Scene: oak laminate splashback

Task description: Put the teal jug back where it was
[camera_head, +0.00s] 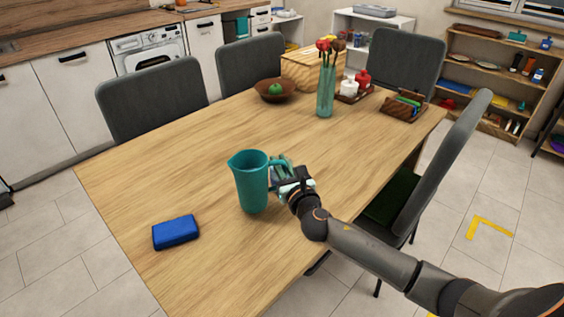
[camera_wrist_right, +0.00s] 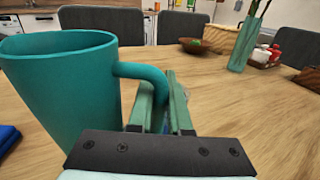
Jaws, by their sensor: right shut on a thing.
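The teal jug (camera_head: 251,183) stands upright at the near part of the wooden table (camera_head: 190,150); I cannot tell whether its base touches the top. Its handle points right, toward my right gripper (camera_head: 284,172). In the right wrist view the jug (camera_wrist_right: 62,85) fills the left side, and the fingers of my right gripper (camera_wrist_right: 165,105) are shut on its handle. Part of the handle is hidden between the fingers. My left gripper is not in view.
A blue box-like object (camera_head: 176,232) lies left of the jug. Dark chairs surround the table. Its middle is clear.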

